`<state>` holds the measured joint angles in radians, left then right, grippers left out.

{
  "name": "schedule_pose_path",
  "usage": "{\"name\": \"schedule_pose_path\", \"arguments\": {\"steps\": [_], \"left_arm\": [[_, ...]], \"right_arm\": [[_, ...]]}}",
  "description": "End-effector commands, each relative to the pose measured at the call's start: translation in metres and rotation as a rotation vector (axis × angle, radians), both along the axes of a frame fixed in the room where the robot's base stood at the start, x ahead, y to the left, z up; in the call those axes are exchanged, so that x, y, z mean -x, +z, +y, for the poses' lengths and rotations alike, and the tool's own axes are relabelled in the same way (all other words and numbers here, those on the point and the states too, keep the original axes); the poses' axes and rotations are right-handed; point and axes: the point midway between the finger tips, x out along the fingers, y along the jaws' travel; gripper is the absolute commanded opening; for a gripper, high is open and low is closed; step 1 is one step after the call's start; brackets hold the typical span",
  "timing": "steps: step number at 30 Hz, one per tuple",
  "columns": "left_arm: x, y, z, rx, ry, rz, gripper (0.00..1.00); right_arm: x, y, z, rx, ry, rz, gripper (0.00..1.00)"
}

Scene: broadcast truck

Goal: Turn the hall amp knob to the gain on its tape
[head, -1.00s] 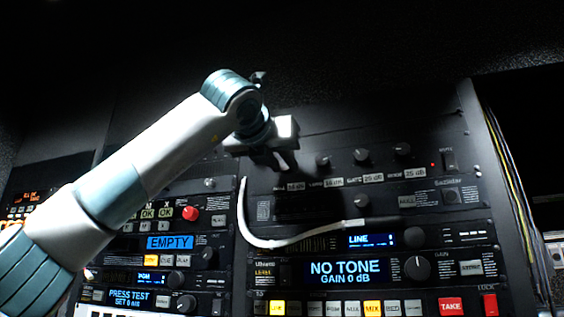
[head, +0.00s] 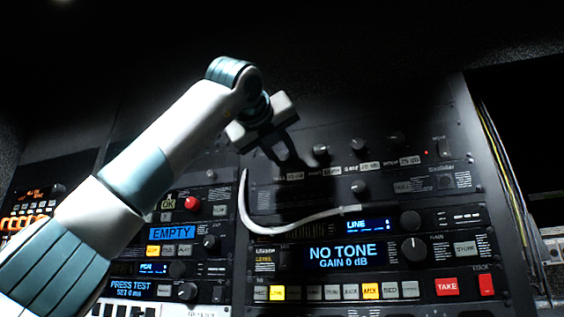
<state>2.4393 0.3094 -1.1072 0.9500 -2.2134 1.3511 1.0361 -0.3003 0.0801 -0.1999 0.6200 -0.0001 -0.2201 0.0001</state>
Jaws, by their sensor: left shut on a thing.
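My left gripper (head: 280,152) reaches the upper panel at the left end of a row of small black knobs. It is shut on what appears to be the leftmost knob, which the gripper and its shadow hide. Pale tape labels run under the row; the leftmost tape (head: 295,177) is partly in shadow and its text is too small to read surely. A lower unit's blue display (head: 345,257) reads "NO TONE, GAIN 0 dB". My right gripper is not in view.
Other knobs (head: 320,150) stand close to the right of the gripper. A white cable (head: 262,232) curves across the rack below it. A large knob (head: 413,249) and a red TAKE button (head: 447,287) are lower right. Space above the panel is dark.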

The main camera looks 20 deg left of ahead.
Motion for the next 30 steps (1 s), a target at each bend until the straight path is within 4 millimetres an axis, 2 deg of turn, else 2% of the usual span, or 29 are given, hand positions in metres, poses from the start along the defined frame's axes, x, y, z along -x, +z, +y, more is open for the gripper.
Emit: {"name": "schedule_pose_path", "arguments": {"steps": [1,12,21,30], "left_arm": [[0.000,-0.004,-0.001,0.044,0.000,0.002,0.00],[0.000,-0.002,0.000,0.395,0.002,0.015,0.00],[0.000,-0.001,0.001,0.667,0.001,0.023,0.00],[0.000,0.000,0.000,0.841,0.001,0.029,0.00]], "right_arm": [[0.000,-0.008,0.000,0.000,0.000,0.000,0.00],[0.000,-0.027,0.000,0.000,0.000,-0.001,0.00],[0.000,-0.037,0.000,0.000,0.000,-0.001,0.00],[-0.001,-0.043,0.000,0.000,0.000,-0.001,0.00]]}}
